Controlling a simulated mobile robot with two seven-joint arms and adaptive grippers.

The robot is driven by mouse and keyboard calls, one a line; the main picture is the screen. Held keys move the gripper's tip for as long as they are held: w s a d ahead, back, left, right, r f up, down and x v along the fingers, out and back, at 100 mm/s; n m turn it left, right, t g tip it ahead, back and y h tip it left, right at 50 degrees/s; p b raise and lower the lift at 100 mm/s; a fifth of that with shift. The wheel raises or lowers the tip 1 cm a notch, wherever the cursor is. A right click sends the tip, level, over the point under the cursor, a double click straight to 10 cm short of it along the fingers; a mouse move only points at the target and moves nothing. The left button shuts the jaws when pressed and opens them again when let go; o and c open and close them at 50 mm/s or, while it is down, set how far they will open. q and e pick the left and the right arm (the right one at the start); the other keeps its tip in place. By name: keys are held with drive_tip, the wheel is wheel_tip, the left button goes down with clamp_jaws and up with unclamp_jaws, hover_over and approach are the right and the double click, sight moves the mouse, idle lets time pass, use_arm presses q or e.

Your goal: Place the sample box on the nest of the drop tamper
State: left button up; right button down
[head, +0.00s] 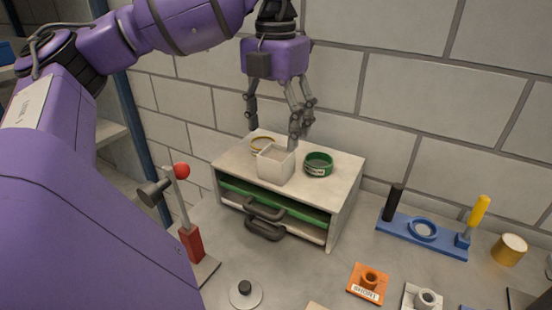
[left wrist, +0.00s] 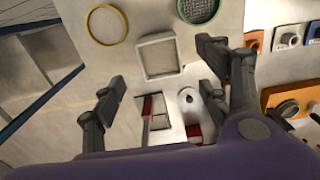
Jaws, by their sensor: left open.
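The white, open-topped square sample box (head: 276,164) stands upright on top of a small cabinet; it also shows in the left wrist view (left wrist: 158,56). My left gripper (head: 278,118) is open and empty, pointing down over the cabinet top near the box. In the left wrist view its fingers (left wrist: 160,85) are spread wide, with the box beyond them. A stand with a red post (head: 193,243), a slanted rod, a dark cylinder and a red ball is at the left, perhaps the drop tamper. My arm partly hides its base, and I cannot make out a nest.
On the cabinet (head: 343,176), a green round sieve (head: 318,165) and a brass ring (head: 262,143) flank the box. A blue plate (head: 398,231) with upright handles and an orange block (head: 367,284) stand right. A brick wall is close behind.

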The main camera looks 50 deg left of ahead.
sight(275, 159)
use_arm(q)
wheel_tip(275, 159, down, 2)
drive_tip(key=shift+f, duration=0.1)
wheel_tip(275, 159, down, 5)
drive_tip(key=shift+s+d+r+p, duration=0.1)
drive_tip(key=shift+p, duration=0.5)
drive_tip(key=shift+f, duration=0.3)
drive_tip(key=shift+c, duration=0.4)
